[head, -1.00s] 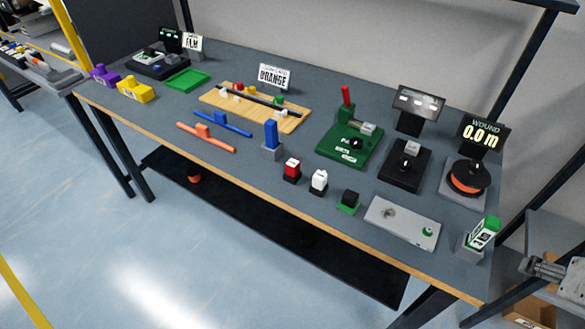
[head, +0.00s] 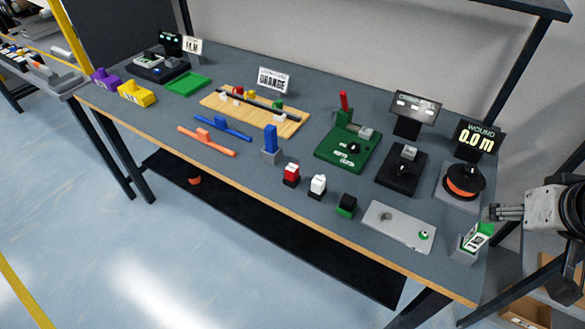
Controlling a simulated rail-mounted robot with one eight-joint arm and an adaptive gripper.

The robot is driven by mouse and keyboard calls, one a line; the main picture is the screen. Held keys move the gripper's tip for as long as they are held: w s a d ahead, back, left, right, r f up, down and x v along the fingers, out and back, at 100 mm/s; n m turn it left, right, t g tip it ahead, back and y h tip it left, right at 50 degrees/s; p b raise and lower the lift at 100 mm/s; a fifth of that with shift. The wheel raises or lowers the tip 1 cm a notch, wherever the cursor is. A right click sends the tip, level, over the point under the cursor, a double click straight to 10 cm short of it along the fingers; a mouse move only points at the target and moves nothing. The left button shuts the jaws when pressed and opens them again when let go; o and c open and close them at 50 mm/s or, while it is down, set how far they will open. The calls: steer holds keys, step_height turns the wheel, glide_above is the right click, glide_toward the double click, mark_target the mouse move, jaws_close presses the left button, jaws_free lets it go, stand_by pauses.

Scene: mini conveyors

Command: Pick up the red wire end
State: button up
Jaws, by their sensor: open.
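A wooden board (head: 290,131) at the back middle of the table carries a dark strip with small coloured pieces. One small red piece (head: 239,90) sits near its left end. A red block with a pale top (head: 291,174) stands near the front edge. I cannot tell whether either one is the red wire end. My gripper (head: 495,212) is at the right end of the table, pointing left, open and empty. It is far from both red pieces and close to the green and white box (head: 477,236).
A blue upright block (head: 270,139), a white block (head: 317,186) and a grey plate (head: 399,225) stand along the front. A green base with a red lever (head: 344,102), a black device (head: 403,170) and an orange spool (head: 465,180) stand at the right. Orange and blue bars lie front left.

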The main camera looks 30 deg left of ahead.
steer(key=w+a+r+n+g+y+p, duration=0.15)
steer(key=w+a+n, duration=0.3)
steer(key=a, duration=0.65)
steer(key=n+g+y+p, duration=0.2)
steer(key=n+g+p, duration=0.3)
steer(key=n, duration=0.5)
glide_above(292, 168)
steer(key=d, duration=0.5)
step_height(292, 168, down, 6)
steer(key=shift+h, duration=0.25)
steer(key=b+x, duration=0.4)
steer(key=x, duration=0.5)
steer(key=shift+w+a, duration=0.1)
steer(key=shift+w, duration=0.05)
steer(key=shift+w+d+b+x, duration=0.15)
steer(key=shift+b+x, duration=0.45)
steer(key=shift+x, duration=0.7)
steer(key=shift+w+d+b+x, duration=0.1)
steer(key=shift+b+x, duration=0.5)
steer(key=shift+x, duration=0.7)
jaws_close()
